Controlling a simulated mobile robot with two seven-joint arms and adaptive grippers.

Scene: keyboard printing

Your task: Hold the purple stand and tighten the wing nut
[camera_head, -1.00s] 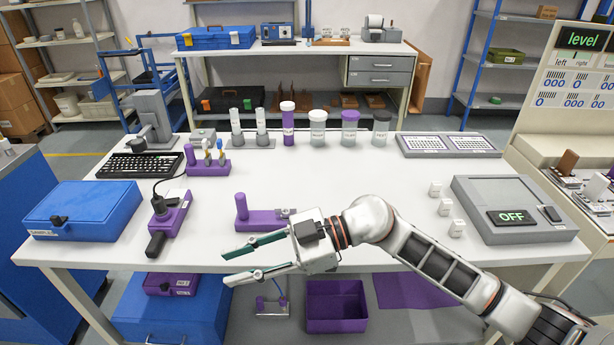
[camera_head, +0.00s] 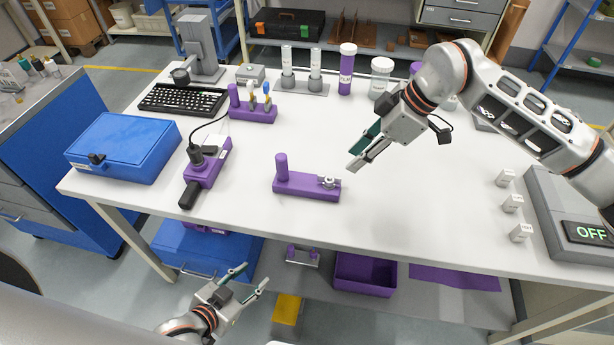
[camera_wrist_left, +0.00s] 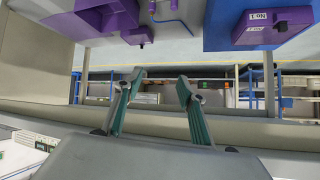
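The purple stand (camera_head: 300,186) lies on the white table near its front edge, with an upright round post at its left end. A metallic wing nut (camera_head: 327,182) sits at the stand's right end. My right gripper (camera_head: 351,163) is above the table, up and to the right of the wing nut, empty and apart from it; its fingers are seen obliquely but look separated. My left gripper (camera_head: 256,277) is low in front of the table, below the tabletop edge, open and empty. Its open fingers also show in the left wrist view (camera_wrist_left: 160,78).
A purple device with a cable (camera_head: 207,165) and a blue case (camera_head: 124,147) are left of the stand. A purple holder (camera_head: 254,115) stands behind. White blocks (camera_head: 512,203) and a grey device reading OFF (camera_head: 550,205) are right. A purple bin (camera_head: 364,275) sits below the table.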

